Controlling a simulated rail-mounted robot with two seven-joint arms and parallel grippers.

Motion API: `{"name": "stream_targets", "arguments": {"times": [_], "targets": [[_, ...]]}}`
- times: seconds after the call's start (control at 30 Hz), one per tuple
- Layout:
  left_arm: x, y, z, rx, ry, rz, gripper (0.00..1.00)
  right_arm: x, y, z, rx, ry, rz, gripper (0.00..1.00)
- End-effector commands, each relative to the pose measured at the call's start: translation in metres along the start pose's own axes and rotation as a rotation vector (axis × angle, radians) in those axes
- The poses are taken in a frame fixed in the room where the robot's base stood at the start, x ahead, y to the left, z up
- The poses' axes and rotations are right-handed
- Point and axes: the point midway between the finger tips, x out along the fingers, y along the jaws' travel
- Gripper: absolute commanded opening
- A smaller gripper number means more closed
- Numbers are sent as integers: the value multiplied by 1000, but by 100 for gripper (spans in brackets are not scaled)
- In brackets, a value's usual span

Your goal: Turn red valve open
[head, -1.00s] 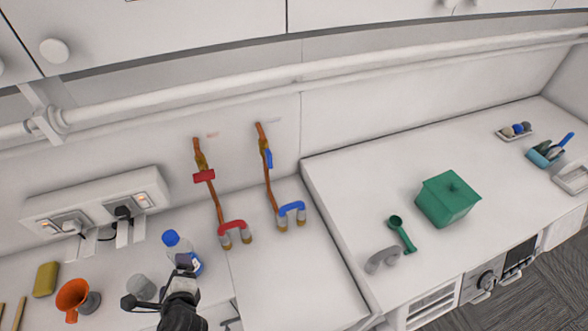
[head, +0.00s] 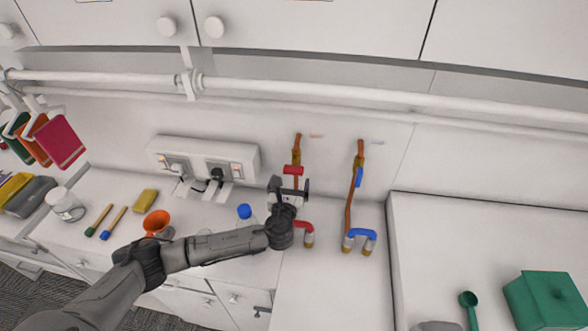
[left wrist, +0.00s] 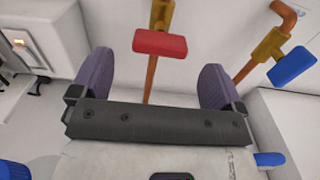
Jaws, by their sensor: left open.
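The red valve handle (head: 293,170) is on a copper pipe with a brass body against the back wall. It lies crosswise to the pipe. It also shows in the left wrist view (left wrist: 159,43), between and beyond my two purple fingers. My left gripper (head: 290,187) is just below and in front of the handle in the head view. It is open in the left wrist view (left wrist: 157,65), with a finger to each side of the pipe's line. I see no clear contact with the handle. My right gripper is not in view.
A blue valve handle (head: 358,178) on another pipe is just right. A power strip (head: 203,160) is on the left.

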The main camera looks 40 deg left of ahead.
Motion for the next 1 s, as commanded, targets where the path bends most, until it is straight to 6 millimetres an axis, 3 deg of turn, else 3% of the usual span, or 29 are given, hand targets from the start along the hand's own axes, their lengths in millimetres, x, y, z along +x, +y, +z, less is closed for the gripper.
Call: {"name": "stream_targets", "arguments": {"times": [0.2,0.4,0.87,1.0], "targets": [[33,0,1,0,1,2,94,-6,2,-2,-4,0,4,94],[50,0,0,-1,1,1,94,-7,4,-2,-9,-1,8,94],[56,0,-1,-1,2,0,94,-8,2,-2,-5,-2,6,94],[56,0,-1,-1,2,0,80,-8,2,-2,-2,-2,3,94]]}}
